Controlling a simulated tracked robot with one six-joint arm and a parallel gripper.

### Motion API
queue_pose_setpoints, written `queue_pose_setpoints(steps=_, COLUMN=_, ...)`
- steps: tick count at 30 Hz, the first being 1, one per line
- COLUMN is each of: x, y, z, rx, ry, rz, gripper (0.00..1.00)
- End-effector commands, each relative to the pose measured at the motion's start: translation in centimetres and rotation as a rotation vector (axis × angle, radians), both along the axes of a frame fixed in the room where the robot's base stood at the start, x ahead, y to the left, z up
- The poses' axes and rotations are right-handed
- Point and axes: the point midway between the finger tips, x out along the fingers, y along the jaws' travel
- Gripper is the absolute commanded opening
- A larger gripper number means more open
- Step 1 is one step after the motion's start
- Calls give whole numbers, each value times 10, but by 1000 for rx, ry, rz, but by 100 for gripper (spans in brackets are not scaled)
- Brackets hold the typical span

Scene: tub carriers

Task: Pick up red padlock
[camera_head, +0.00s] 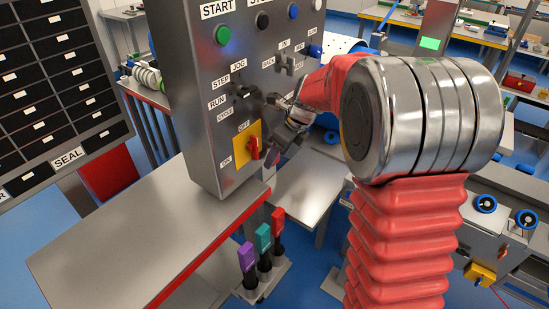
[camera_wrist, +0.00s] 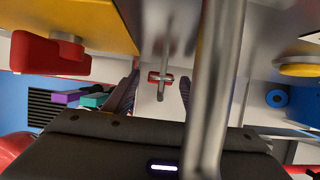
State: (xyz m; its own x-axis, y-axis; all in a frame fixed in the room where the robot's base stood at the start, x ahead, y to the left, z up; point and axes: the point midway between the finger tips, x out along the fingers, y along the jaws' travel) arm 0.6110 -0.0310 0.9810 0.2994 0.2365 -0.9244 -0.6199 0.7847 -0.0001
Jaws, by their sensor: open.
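My gripper (camera_head: 280,140) is open, in front of the lower right of the grey control panel, close to its red rotary switch (camera_head: 254,149) on a yellow plate. In the wrist view the dark fingers stand apart, and the space between the fingertips (camera_wrist: 160,88) frames a small red piece (camera_wrist: 160,77) with a metal rod across it. It may be the red padlock, but I cannot tell for sure. The fingers do not visibly hold it. A red-topped piece (camera_head: 278,219) stands in a small rack beside teal (camera_head: 262,237) and purple (camera_head: 247,256) ones.
The control panel (camera_head: 205,110) rises close by my gripper, with knobs and buttons. A grey bench (camera_head: 130,230) with a red edge lies below it. In the wrist view a thick metal bar (camera_wrist: 215,80) crosses close to the camera. Blue floor (camera_head: 320,265) is open beyond the rack.

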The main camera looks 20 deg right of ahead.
Motion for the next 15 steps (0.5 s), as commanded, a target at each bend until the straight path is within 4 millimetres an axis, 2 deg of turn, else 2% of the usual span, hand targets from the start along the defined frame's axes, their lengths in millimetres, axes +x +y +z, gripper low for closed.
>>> queue_pose_setpoints(steps=13, x=0, y=0, z=1, rx=1, ry=-1, rz=0, gripper=52)
queue_pose_setpoints(steps=15, x=0, y=0, z=1, rx=1, ry=-1, rz=0, gripper=47)
